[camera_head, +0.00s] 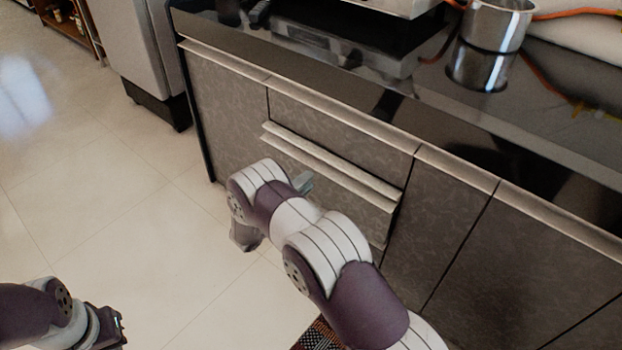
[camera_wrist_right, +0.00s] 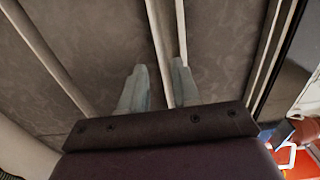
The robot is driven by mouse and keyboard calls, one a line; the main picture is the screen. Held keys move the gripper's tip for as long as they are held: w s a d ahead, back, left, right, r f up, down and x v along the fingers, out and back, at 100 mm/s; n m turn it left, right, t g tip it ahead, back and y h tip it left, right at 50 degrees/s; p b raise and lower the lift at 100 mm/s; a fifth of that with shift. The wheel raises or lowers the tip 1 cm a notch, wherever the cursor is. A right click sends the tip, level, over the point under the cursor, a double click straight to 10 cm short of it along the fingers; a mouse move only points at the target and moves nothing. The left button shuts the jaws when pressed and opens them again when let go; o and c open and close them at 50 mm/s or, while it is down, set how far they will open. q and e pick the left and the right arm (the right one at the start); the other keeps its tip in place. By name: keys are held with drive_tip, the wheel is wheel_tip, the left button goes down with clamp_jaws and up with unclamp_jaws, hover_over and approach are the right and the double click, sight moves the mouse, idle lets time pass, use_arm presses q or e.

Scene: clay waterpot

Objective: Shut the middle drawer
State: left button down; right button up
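The middle drawer (camera_head: 350,193) is in a grey patterned cabinet, under a plain upper front. Its pale top edge stands out a little from the cabinet face, with a dark gap behind it, so it looks slightly open. My right gripper (camera_head: 304,182) is at the drawer front, mostly hidden behind my arm. In the right wrist view its two fingers (camera_wrist_right: 160,88) are apart, close to the pale drawer edge (camera_wrist_right: 160,50); I cannot tell whether they touch it. My left gripper (camera_head: 118,326) is low at the left, away from the cabinet; its fingers are unclear.
A black glossy countertop (camera_head: 440,100) with a metal pot (camera_head: 496,28) lies above the drawers. Cabinet doors (camera_head: 515,265) are to the right. A grey appliance (camera_head: 145,45) stands at the back left. The tiled floor (camera_head: 110,190) at left is clear.

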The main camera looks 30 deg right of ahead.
sight(319, 171)
drive_tip(key=x, duration=0.4)
drive_tip(key=shift+w+d+b, duration=0.1)
drive_tip(key=shift+d+b, duration=0.1)
drive_tip(key=shift+b, duration=0.2)
clamp_jaws()
drive_tip(key=shift+r, duration=0.1)
idle(0.9)
